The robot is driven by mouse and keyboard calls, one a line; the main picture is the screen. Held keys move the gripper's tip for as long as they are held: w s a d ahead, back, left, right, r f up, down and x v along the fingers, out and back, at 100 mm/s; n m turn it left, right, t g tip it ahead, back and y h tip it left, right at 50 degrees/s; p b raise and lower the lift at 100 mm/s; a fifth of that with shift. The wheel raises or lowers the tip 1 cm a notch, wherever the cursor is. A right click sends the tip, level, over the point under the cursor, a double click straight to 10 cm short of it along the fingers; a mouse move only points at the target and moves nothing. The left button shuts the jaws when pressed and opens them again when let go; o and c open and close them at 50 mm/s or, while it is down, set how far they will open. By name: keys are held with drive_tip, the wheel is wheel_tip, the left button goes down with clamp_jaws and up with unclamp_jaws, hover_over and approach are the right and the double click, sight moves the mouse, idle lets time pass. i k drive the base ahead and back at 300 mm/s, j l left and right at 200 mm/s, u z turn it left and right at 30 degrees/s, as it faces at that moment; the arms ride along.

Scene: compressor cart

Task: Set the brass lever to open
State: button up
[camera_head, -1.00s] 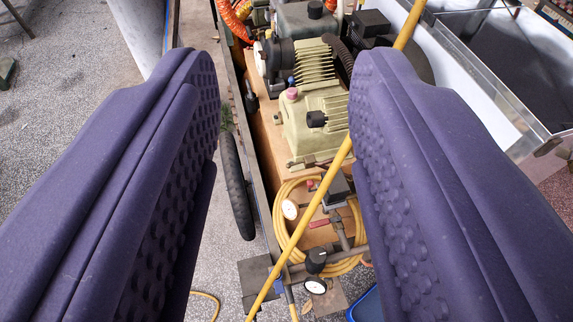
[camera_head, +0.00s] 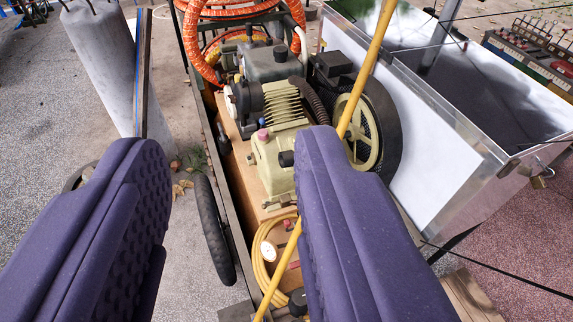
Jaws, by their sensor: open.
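My gripper (camera_head: 235,150) is open and empty, its two purple padded fingers spread wide over the compressor cart (camera_head: 262,190). I cannot make out a brass lever. The front end of the cart, with its pipe fittings, is mostly hidden behind the right finger. Beside that finger show a white-faced gauge (camera_head: 268,251), a small red-tipped part (camera_head: 287,224) and part of a red handle (camera_head: 294,265). The beige compressor block (camera_head: 272,165) stands farther back on the wooden deck, seen between the fingers.
A yellow pole or hose (camera_head: 361,80) crosses the view diagonally. A coiled yellow hose (camera_head: 258,268) lies at the cart's front. A black wheel (camera_head: 213,230) flanks the cart. A spoked flywheel (camera_head: 358,133) and a metal-edged white bin (camera_head: 420,130) stand right. A grey cylinder (camera_head: 100,60) stands left.

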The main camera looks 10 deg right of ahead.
sight(264, 206)
drive_tip(key=i+u, duration=0.3)
drive_tip(key=u, duration=0.15)
drive_tip(key=i+u, duration=0.35)
drive_tip(key=u, duration=0.15)
